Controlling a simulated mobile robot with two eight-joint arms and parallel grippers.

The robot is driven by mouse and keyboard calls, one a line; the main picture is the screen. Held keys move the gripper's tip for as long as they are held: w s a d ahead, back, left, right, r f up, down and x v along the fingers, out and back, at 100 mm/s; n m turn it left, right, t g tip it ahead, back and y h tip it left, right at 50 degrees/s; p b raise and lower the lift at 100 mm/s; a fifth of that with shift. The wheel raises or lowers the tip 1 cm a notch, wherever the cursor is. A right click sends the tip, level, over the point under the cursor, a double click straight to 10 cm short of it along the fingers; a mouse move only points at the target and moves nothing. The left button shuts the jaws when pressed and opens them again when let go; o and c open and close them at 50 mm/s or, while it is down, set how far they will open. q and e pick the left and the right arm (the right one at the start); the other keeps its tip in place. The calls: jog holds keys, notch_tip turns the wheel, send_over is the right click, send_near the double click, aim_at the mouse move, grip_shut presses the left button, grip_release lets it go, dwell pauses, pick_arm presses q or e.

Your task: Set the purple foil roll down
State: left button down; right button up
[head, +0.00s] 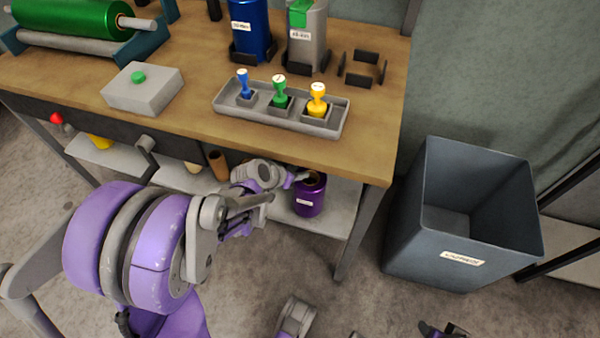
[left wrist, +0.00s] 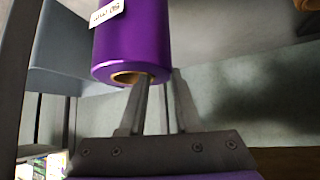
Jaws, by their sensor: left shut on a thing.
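The purple foil roll (head: 309,197) stands upright at the lower shelf under the table, with a white label on its side. I cannot tell whether its base touches the shelf. My left gripper (head: 302,178) is at its top end, shut on the wall of the roll. In the left wrist view the purple foil roll (left wrist: 133,40) shows its open brown core, with one finger of my left gripper (left wrist: 158,88) in the core and the other outside the wall. A dark part at the bottom edge seems to be my right gripper (head: 443,329); its jaws are unclear.
The lower shelf (head: 335,215) lies under the wooden table (head: 200,60). On top are a grey tray (head: 232,110) with blue, green and yellow pieces, a grey box with a green button (head: 143,90), and blue and grey rolls in holders. A large grey bin (head: 440,240) stands right.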

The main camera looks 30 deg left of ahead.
pick_arm(q)
jog(key=shift+w, duration=0.4)
jog(key=shift+f+b, duration=0.4)
jog(key=shift+f, duration=0.3)
jog(key=c, duration=0.6)
grip_release()
jog(key=p+v, duration=0.4)
jog(key=v, duration=0.8)
jog(key=s+d+r+n+g+y, duration=0.1)
jog(key=s+d+g, duration=0.3)
jog(key=s+d, duration=0.7)
jog(key=s+r, duration=0.1)
jog(key=s, duration=0.3)
jog(key=shift+d+n, duration=0.4)
